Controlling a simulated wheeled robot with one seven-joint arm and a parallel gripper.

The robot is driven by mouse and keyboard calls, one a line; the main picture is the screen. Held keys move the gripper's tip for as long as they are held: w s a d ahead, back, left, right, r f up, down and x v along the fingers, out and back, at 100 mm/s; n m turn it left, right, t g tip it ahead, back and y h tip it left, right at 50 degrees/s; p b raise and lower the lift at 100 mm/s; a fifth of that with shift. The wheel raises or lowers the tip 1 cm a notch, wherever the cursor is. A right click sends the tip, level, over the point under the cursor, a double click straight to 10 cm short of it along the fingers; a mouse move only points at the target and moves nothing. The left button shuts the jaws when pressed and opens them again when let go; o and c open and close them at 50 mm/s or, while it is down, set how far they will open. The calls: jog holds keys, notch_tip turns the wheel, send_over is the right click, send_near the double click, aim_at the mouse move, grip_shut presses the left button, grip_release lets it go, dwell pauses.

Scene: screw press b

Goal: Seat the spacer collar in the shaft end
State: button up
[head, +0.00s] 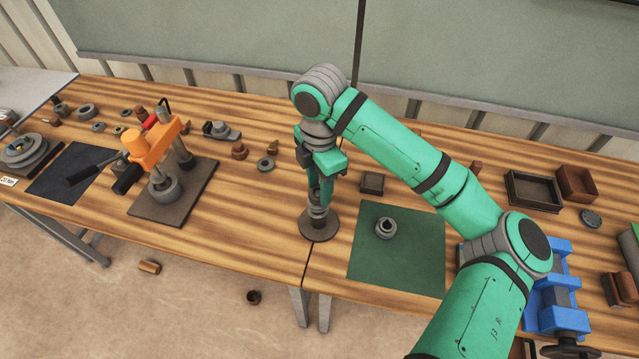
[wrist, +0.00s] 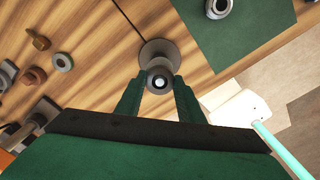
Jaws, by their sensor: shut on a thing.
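My gripper (head: 318,188) points down above a round grey flanged stand (head: 320,236), which looks like the shaft end. In the wrist view my gripper (wrist: 158,80) has its two green fingers closed around a small dark ring with a bright centre, seemingly the spacer collar (wrist: 159,82). The stand's wide disc (wrist: 156,46) shows just behind the ring. The ring and the stand's top nearly line up; I cannot tell whether they touch or how deep the ring sits. The fingers hide part of the ring in the head view.
A grey ring-shaped part (head: 386,229) sits on a green mat (head: 365,262) to the right. An orange press (head: 150,150) stands to the left. A small dark tray (head: 372,183) lies behind the mat, and a blue vise (head: 553,285) is at far right.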

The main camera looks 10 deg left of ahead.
jog(key=shift+s+a, duration=0.1)
jog(key=o, duration=1.2)
jog(key=shift+o, duration=0.2)
notch_tip(320, 180, up, 11)
